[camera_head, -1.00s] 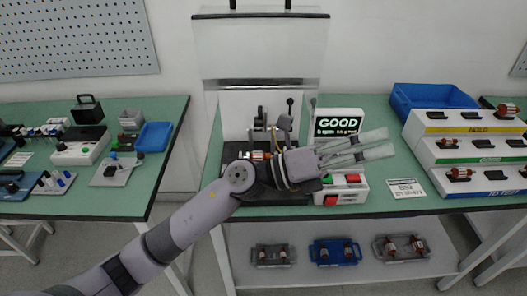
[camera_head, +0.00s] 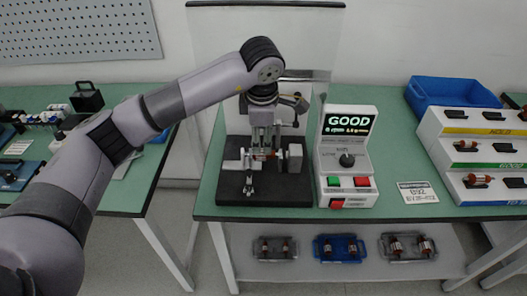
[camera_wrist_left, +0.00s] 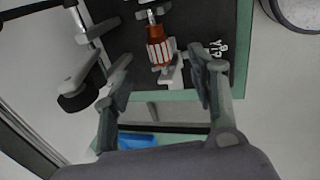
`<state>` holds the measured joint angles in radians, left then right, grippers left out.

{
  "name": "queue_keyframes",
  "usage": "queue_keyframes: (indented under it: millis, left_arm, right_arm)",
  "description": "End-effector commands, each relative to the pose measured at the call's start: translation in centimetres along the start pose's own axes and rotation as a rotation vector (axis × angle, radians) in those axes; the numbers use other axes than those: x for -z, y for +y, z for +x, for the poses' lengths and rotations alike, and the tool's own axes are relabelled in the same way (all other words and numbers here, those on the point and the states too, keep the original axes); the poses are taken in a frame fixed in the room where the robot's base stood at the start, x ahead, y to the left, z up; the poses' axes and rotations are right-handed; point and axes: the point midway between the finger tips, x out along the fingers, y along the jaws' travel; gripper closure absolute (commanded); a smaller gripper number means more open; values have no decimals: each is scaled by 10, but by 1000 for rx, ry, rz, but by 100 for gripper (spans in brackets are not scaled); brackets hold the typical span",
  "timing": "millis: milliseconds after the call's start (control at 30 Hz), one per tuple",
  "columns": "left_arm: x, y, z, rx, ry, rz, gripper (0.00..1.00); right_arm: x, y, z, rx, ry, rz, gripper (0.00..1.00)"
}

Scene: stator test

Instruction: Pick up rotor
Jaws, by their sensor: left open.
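A rotor with a copper-orange body (camera_wrist_left: 158,46) and a metal shaft sits in the black test fixture (camera_head: 275,192). In the head view only a bit of it (camera_head: 266,153) shows below my gripper. My left gripper (camera_head: 264,145) points down over the fixture, its fingers open. In the left wrist view the open fingers (camera_wrist_left: 160,72) are apart on either side, with the rotor ahead between their tips and not held. Whether the fingers touch anything is hard to tell. My right gripper is not in view.
A test box (camera_head: 346,160) reading GOOD stands right of the fixture, with a label card (camera_head: 417,192) beside it. A tiered rack (camera_head: 452,160) holds several rotors. A blue bin (camera_head: 452,91) stands behind. Trays with rotors lie on the lower shelf (camera_head: 360,269).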

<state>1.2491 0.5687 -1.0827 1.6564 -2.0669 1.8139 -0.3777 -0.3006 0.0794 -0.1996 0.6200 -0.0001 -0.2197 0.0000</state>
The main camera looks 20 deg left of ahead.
Motion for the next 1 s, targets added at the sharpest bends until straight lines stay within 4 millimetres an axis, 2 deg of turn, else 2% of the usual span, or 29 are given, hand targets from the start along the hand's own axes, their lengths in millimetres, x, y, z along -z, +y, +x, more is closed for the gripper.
queue_keyframes:
  millis: [100, 367, 533, 633, 733, 933, 1000]
  left_arm:
    - [0, 0, 19, 4, 1, -1, 47]
    - [-1, 0, 40, 3, -3, 0, 47]
    - [-2, 1, 64, 5, -2, 0, 47]
    - [-2, 1, 78, 3, -3, 0, 47]
    - [-2, 1, 86, 2, -3, 0, 47]
    - [-3, 1, 87, 1, -4, 1, 47]
    - [-3, 1, 87, 1, -4, 1, 50]
  right_arm:
    - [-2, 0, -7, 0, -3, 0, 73]
    - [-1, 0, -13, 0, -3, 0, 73]
    - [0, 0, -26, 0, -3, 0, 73]
    - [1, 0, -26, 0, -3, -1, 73]
    - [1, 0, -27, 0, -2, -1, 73]
    - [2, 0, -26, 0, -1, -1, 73]
    - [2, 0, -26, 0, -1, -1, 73]
